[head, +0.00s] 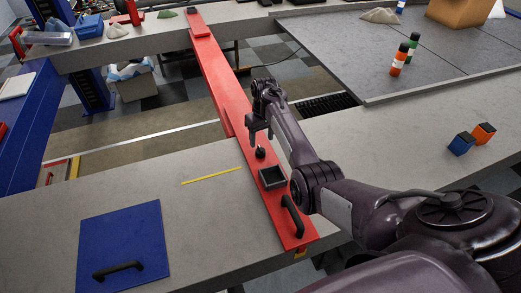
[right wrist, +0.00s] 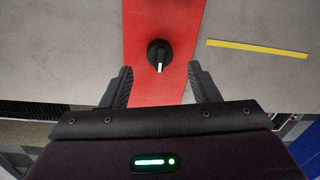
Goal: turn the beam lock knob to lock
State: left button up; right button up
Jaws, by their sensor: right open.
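The beam lock knob (head: 260,152) is a small black knob on the long red beam (head: 222,88), between the black square tray on the beam and my gripper. In the right wrist view the knob (right wrist: 159,55) is round and black with a white pointer mark toward the gripper. My right gripper (head: 259,135) is above the beam, close to the knob. Its two fingers (right wrist: 163,86) are open and apart, with the knob just beyond the gap between them and not touched. My left gripper is not in view.
The beam spans from the near grey counter (head: 200,225) to the far counter, with a black handle (head: 292,216) at its near end. A yellow strip (head: 212,175) lies left of the beam. A blue panel (head: 124,240) with a handle lies at the lower left. Two small blocks (head: 460,144) sit at right.

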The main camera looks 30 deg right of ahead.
aim_at(261, 148)
notch_tip(261, 148, down, 4)
jog(key=shift+w+r+b, duration=0.1)
jog(key=shift+r+b, duration=0.15)
jog(key=shift+b, duration=0.95)
jog(key=shift+w+a+f+b, duration=0.1)
jog(key=shift+w+f+b, duration=0.1)
jog(key=shift+f+b, duration=1)
jog(key=shift+s, duration=0.1)
jog(key=c, duration=1)
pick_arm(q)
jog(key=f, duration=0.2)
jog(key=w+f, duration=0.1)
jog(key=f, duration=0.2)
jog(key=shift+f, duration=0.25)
pick_arm(e)
jog(key=shift+o, duration=0.2)
